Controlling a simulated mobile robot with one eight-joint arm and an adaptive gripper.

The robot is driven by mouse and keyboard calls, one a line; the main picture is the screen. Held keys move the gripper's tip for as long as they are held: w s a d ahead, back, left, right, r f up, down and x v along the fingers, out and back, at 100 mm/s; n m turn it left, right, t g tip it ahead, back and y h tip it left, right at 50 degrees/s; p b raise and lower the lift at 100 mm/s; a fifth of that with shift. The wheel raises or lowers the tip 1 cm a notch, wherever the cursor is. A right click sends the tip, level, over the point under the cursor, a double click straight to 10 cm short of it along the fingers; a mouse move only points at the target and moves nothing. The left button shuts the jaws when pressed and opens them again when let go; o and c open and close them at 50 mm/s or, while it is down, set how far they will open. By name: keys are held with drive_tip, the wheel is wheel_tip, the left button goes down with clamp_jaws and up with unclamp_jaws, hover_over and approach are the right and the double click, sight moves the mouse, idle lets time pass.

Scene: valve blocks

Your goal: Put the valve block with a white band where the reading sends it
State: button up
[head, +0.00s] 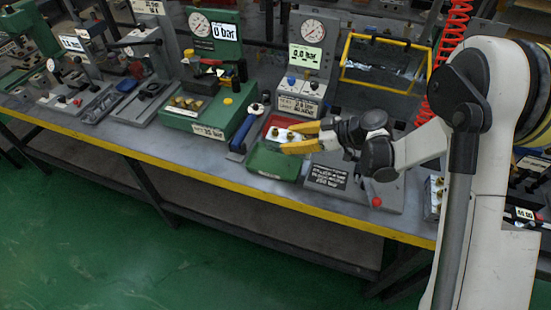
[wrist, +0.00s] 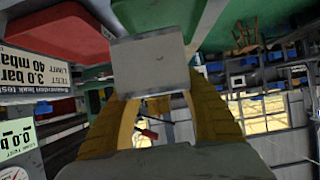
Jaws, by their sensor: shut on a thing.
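My gripper (head: 298,139), with yellow fingers, is shut on a pale valve block (head: 281,135) with brass fittings. The wrist view shows the block's plain grey face (wrist: 150,64) between the fingers; I cannot make out a white band. In the head view the block appears over a red tray (head: 272,122), just behind a green tray (head: 273,161). I cannot tell whether it touches the red tray. The red tray (wrist: 60,35) and green tray (wrist: 150,12) also show in the wrist view. A gauge stand (head: 309,58) behind reads 0.0 bar.
A green fixture (head: 205,118) with brass fittings and a blue-handled tool (head: 243,133) stand left. A dark label plate (head: 326,177) and red button (head: 376,202) lie right. A yellow-rimmed bin (head: 385,65) is behind.

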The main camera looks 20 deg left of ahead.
sight(268, 148)
drive_tip(key=a+f, duration=0.1)
drive_tip(key=s+a, duration=0.1)
drive_tip(key=a+f+b, duration=0.1)
drive_tip(key=a, duration=0.1)
drive_tip(key=shift+s+a+f, duration=0.1)
drive_tip(key=shift+s+f, duration=0.2)
drive_tip(key=shift+f, duration=0.05)
drive_tip(key=shift+f+b, duration=0.95)
drive_tip(key=shift+f, duration=1)
drive_tip(key=shift+f, duration=0.2)
drive_tip(key=o, duration=1.4)
drive_tip(key=shift+c, duration=0.2)
drive_tip(key=shift+r, duration=0.1)
drive_tip(key=shift+r, duration=0.2)
drive_tip(key=p+v, duration=0.3)
drive_tip(key=v, duration=0.9)
drive_tip(key=shift+s+f, duration=0.1)
drive_tip(key=shift+f, duration=0.05)
